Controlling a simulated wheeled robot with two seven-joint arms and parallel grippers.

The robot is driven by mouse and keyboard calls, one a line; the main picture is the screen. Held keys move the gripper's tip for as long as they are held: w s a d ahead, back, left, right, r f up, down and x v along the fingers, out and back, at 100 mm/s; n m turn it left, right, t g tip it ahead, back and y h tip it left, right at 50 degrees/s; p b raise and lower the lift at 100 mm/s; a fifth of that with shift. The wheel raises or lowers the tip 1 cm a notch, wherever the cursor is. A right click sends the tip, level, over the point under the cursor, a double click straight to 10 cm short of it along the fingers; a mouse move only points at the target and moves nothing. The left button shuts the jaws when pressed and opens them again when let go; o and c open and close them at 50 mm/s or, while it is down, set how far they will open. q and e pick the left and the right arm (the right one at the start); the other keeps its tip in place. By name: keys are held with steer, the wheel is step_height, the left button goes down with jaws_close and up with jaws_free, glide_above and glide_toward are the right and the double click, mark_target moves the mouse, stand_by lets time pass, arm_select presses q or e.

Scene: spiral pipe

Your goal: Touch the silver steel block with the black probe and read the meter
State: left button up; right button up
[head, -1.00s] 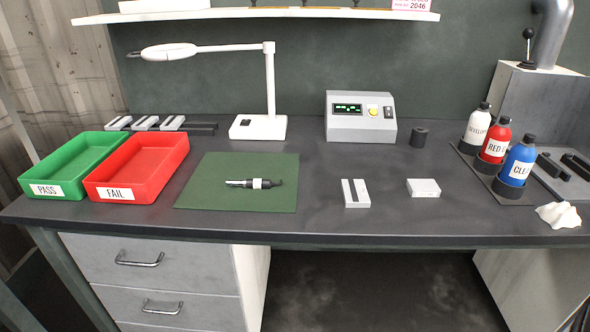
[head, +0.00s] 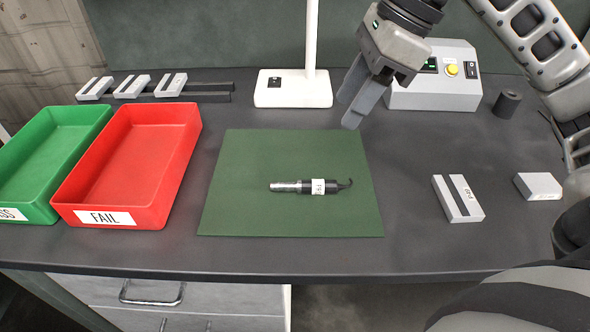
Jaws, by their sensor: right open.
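The black probe (head: 332,186) with a silver tip and a white label lies flat on the green mat (head: 245,155), its tip toward the left. My right gripper (head: 347,111) is open and empty, above the back right part of the mat, apart from the probe. A plain silver block (head: 539,186) sits at the right of the bench. My left gripper is out of view.
A red tray marked FAIL (head: 107,218) and a green tray (head: 32,208) stand at the left. A white lamp base (head: 293,92), several slotted blocks (head: 132,86) and a dark cylinder (head: 507,103) are at the back. The bench front is clear.

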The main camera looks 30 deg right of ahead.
glide_above(306, 182)
steer(key=d, duration=0.2)
steer(key=f, duration=0.9)
steer(key=shift+s+d+f+b, duration=0.1)
steer(key=shift+s+f+b, duration=0.2)
steer(key=shift+b, duration=0.1)
steer(key=x, duration=0.5)
steer(key=shift+s, duration=0.25)
steer(key=shift+c, duration=0.4)
jaws_close()
